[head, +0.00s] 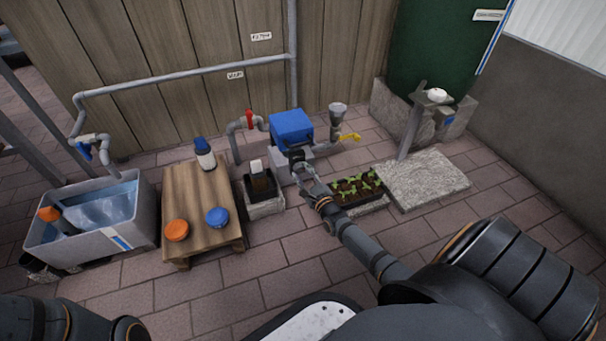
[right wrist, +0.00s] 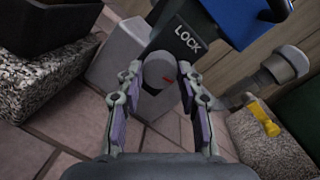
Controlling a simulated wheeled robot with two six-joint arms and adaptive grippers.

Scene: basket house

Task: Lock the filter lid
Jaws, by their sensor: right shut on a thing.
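The filter is a pale grey box with a blue lid (head: 291,127); the lid lies closed on top as far as I can see. In the right wrist view, part of the blue lid (right wrist: 236,18) shows at the top, beside a dark panel marked LOCK (right wrist: 188,40). Below that word is a round grey knob (right wrist: 157,72) with a small red mark. My right gripper (right wrist: 158,88) has a finger on each side of the knob and is shut on it. In the head view my right gripper (head: 298,160) is at the filter's front. My left gripper is out of view.
A wooden table (head: 190,197) holds a bottle, an orange lid (head: 176,230) and a blue lid (head: 217,217). A water tub (head: 125,235) stands left. A seedling tray (head: 356,190) and stone slab (head: 425,180) lie right. A yellow-handled tap (head: 350,138) is close beside the filter.

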